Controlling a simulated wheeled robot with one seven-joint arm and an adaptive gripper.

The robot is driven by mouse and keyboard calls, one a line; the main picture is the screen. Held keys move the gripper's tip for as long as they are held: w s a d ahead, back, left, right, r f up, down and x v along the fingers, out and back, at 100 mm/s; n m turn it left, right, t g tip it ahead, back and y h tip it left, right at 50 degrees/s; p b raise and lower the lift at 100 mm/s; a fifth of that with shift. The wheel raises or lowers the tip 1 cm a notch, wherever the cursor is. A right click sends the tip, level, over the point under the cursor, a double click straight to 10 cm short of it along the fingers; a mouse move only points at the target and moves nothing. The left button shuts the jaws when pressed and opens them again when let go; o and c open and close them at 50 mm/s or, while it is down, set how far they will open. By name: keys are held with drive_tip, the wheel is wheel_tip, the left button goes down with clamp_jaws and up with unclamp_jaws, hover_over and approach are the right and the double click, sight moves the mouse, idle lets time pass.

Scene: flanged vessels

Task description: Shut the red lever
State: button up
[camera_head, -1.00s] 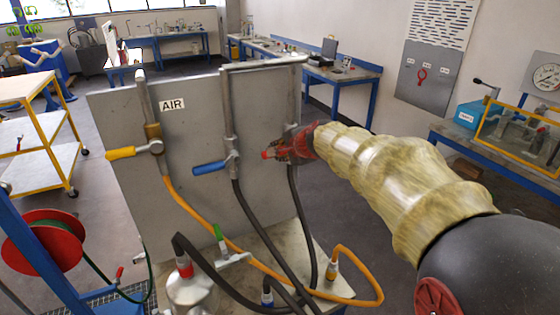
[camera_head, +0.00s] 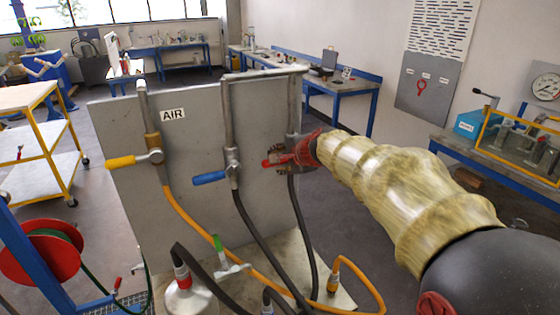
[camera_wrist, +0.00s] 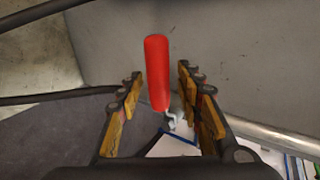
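The red lever (camera_head: 271,162) is on the rightmost pipe of the grey panel and points left, roughly level. My gripper (camera_head: 287,153) is at it and hides its valve body in the head view. In the wrist view the red lever (camera_wrist: 157,72) stands between the two fingers of my gripper (camera_wrist: 158,95), with a gap on either side. The fingers are open and do not appear to touch it. A bent metal stem shows at the lever's lower end.
The blue lever (camera_head: 210,178) and the yellow lever (camera_head: 122,162) are to the left on the same panel (camera_head: 195,130). Black hoses (camera_head: 262,245) and an orange hose (camera_head: 192,220) hang below. A workbench (camera_head: 500,158) stands at the right.

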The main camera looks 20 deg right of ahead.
drive_tip(key=v, duration=1.2)
idle(0.5)
